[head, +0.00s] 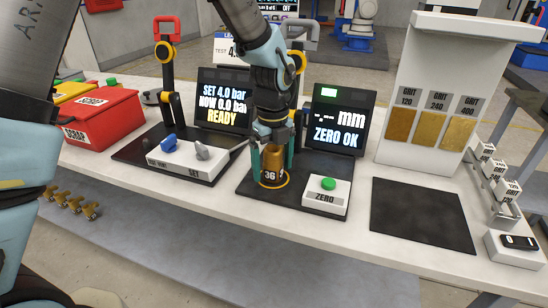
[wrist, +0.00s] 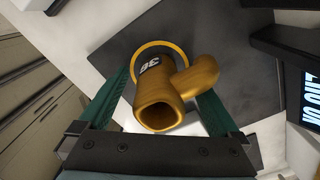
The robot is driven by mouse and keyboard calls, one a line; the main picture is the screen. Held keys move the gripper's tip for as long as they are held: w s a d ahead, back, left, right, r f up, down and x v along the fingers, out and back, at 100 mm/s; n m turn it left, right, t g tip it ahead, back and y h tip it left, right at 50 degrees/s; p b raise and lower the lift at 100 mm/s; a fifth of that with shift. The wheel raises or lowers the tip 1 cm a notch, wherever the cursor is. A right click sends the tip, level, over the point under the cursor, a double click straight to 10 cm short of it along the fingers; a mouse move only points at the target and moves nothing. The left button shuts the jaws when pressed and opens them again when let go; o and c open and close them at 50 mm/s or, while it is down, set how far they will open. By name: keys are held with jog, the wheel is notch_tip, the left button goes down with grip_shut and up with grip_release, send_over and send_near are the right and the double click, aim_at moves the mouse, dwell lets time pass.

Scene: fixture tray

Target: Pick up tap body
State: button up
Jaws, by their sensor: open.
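The tap body (head: 273,160) is a brass-coloured piece with a side branch, marked 36. It stands upright on the round spot of the black gauge plate (head: 310,207). In the wrist view the tap body (wrist: 165,92) shows its open end toward the camera, its branch pointing right. My gripper (head: 271,172) is lowered around it, one green-blue finger on each side. In the wrist view my gripper (wrist: 158,100) has its fingers spread on either side of the tap body. Whether either finger touches it is hard to tell.
A ZERO button box (head: 326,192) sits close to the right. A screen reading ZERO OK (head: 338,122) stands behind. The pressure fixture (head: 178,158) is to the left, with a red scrap bin (head: 103,122) beyond. A dark mat (head: 420,213) lies bare at the right. Several brass fittings (head: 73,203) lie at lower left.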

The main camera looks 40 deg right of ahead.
jog(key=shift+f, duration=0.1)
jog(key=shift+c, duration=0.2)
grip_shut()
dwell(0.5)
